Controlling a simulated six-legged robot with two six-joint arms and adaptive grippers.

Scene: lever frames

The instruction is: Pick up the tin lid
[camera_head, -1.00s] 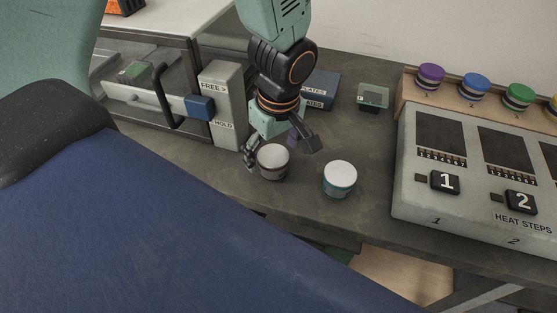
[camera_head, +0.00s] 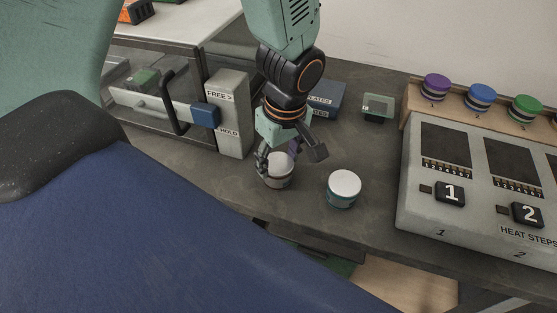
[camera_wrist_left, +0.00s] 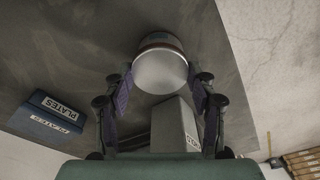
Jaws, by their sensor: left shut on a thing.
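A small tin (camera_head: 278,181) with a pale lid and a reddish band stands upright on the dark bench, partly hidden by my left gripper. My left gripper (camera_head: 288,158) points down over it with fingers on either side. In the left wrist view the round grey lid (camera_wrist_left: 160,72) faces the camera, and the fingers (camera_wrist_left: 160,90) are shut on its sides. The lid sits on the tin; I cannot see a gap between them. A second tin (camera_head: 343,190), with a white lid and teal band, stands to the right, apart from the gripper. My right gripper is not in view.
A grey FREE/HOLD post (camera_head: 230,115) with a blue-ended handle stands to the left. The bench's front edge is close to the tins.

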